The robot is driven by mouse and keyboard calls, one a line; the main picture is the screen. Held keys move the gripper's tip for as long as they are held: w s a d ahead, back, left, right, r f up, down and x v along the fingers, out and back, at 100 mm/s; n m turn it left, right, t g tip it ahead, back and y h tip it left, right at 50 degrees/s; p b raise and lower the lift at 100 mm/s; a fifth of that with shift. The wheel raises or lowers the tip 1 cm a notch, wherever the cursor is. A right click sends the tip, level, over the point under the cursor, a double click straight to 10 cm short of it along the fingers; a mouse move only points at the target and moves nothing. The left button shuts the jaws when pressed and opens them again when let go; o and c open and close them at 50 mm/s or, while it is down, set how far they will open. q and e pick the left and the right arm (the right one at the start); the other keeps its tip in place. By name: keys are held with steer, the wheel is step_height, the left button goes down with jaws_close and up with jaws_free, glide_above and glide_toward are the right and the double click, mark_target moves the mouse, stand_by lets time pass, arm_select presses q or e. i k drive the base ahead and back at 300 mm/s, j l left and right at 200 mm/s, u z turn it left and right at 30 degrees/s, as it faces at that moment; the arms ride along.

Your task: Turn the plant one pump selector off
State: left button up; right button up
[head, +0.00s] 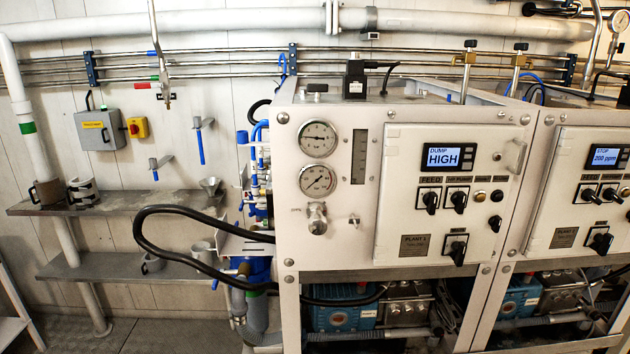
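The plant one panel (398,155) is on the white cabinet in the middle of the head view, with a nameplate (415,246) that appears to read PLANT 1. Under its display (444,157), reading DUMP HIGH, are a black feed selector (430,202) and, to its right, the black pump selector (459,202), whose small label seems to read HP PUMP. Both handles look roughly upright or slightly tilted; their exact settings are too small to read. Another black selector (457,251) sits lower on the panel. Neither of my grippers is in view.
A second panel (590,200), its display reading STOP 200 ppm, is on the right. Two gauges (318,139) and a valve knob (316,218) are left of the plant one panel. A black hose (143,235) loops out left of the cabinet near the shelves (130,203).

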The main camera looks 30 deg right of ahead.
mark_target(458, 199)
steer(key=z, duration=1.75)
